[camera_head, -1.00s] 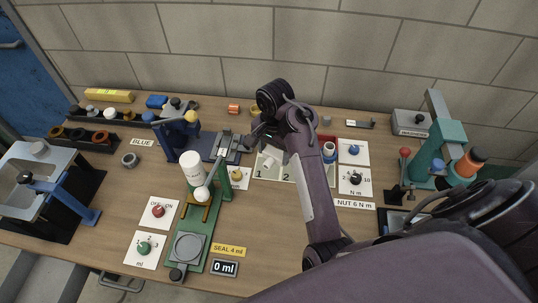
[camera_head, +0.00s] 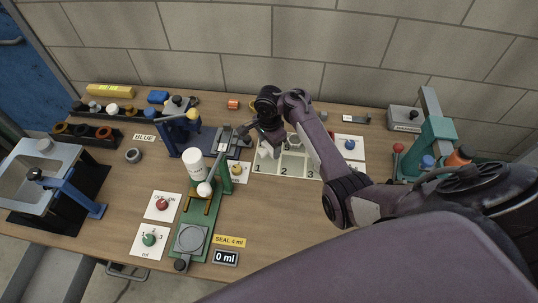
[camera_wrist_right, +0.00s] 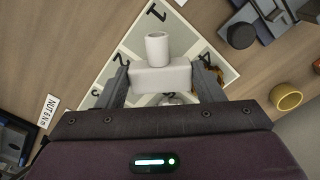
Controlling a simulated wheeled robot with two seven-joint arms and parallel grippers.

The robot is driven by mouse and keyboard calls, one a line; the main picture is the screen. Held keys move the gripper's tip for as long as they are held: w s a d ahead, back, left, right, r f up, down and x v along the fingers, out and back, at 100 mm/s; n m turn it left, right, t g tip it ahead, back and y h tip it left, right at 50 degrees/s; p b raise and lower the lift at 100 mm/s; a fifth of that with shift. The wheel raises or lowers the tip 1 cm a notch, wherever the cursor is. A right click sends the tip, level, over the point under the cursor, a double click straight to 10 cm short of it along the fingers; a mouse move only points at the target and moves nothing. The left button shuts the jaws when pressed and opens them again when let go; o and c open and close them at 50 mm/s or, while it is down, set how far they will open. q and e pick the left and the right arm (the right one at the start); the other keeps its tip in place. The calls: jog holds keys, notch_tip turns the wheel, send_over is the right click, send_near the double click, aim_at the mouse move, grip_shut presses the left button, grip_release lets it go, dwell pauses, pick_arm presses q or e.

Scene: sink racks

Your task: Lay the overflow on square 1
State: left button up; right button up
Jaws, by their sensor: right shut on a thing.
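My right gripper (camera_wrist_right: 158,85) is shut on a white tee-shaped piece (camera_wrist_right: 158,76), a block with a short round stub; I take it to be the overflow. In the head view the white piece (camera_head: 265,151) shows below my right gripper (camera_head: 267,136), over the upper left of the pale numbered mat (camera_head: 257,168). In the wrist view square 1 (camera_wrist_right: 150,25) lies just beyond the stub and looks bare. I cannot tell whether the piece touches the mat. My left gripper is out of view.
A silvery part (camera_wrist_right: 173,99) sits on the mat behind the held piece. A yellow ring (camera_wrist_right: 286,97) lies off the mat. A blue-grey fixture (camera_head: 222,143) and a green stand with a white bottle (camera_head: 195,169) are left of the mat.

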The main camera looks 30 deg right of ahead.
aim_at(269, 153)
notch_tip(269, 153, down, 5)
jog(key=shift+b, duration=0.55)
jog(key=shift+w+f, duration=0.1)
jog(key=shift+f, duration=0.1)
jog(key=shift+f, duration=0.1)
jog(key=o, duration=1)
jog(key=shift+c, duration=0.2)
notch_tip(269, 153, up, 11)
jog(key=shift+a+r+p, duration=0.1)
jog(key=shift+r+p, duration=0.05)
jog(key=shift+p, duration=0.75)
jog(key=shift+r, duration=0.5)
